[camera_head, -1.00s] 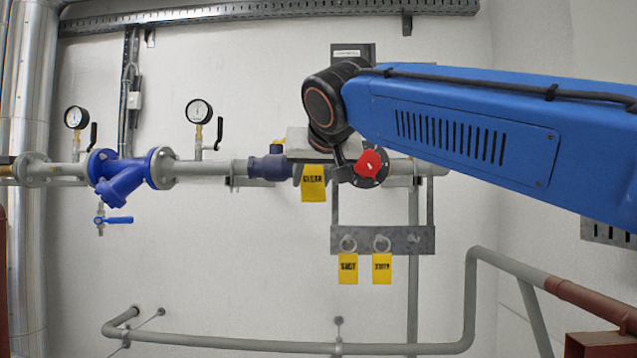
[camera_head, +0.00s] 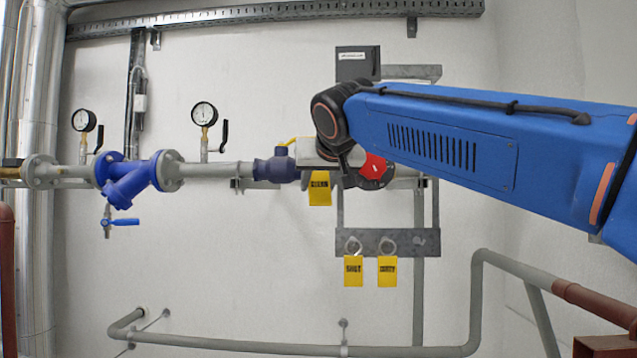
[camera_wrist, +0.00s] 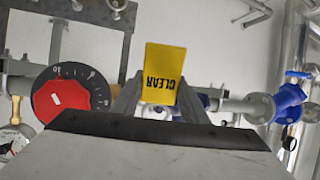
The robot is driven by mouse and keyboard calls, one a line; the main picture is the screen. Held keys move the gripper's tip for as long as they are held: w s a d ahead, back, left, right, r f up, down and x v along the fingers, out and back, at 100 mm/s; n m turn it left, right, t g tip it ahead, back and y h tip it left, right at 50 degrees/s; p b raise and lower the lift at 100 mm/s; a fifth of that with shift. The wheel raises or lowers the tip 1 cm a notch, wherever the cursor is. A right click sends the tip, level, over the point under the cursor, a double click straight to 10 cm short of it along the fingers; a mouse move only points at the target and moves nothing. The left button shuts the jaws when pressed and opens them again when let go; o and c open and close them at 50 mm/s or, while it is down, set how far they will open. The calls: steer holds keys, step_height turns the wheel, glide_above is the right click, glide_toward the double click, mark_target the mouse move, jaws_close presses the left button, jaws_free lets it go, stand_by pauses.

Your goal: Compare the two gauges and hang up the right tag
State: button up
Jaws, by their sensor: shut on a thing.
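My gripper (camera_wrist: 160,104) is shut on a yellow tag (camera_head: 320,188), which hangs in front of the pipe beside the red-centred dial. The tag's lettering looks like CLEAN or CLEAR; it appears upside down in the wrist view (camera_wrist: 163,75). Two round gauges stand on the pipe at the left: the left gauge (camera_head: 84,120) before the blue strainer (camera_head: 128,178), the right gauge (camera_head: 204,114) after it. Their needles are too small to read surely. Two yellow tags hang by rings on the grey rack (camera_head: 425,242): one reading SHUT (camera_head: 353,271), one seemingly DIRTY (camera_head: 387,271).
The black dial with a red knob (camera_head: 375,166) is close beside my gripper. A dark blue valve (camera_head: 277,168) with a yellow handle (camera_head: 293,141) is just left of it. A grey pipe (camera_head: 250,348) runs low along the wall. The wall between is clear.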

steer(key=shift+w+d+f, duration=0.1)
steer(key=shift+w, duration=0.95)
steer(key=shift+w+f, duration=0.1)
steer(key=shift+w, duration=0.9)
steer(key=shift+w+f, duration=0.5)
steer(key=shift+w, duration=0.05)
steer(key=o, duration=1.1)
steer(key=v, duration=1.7)
steer(key=shift+s, duration=0.2)
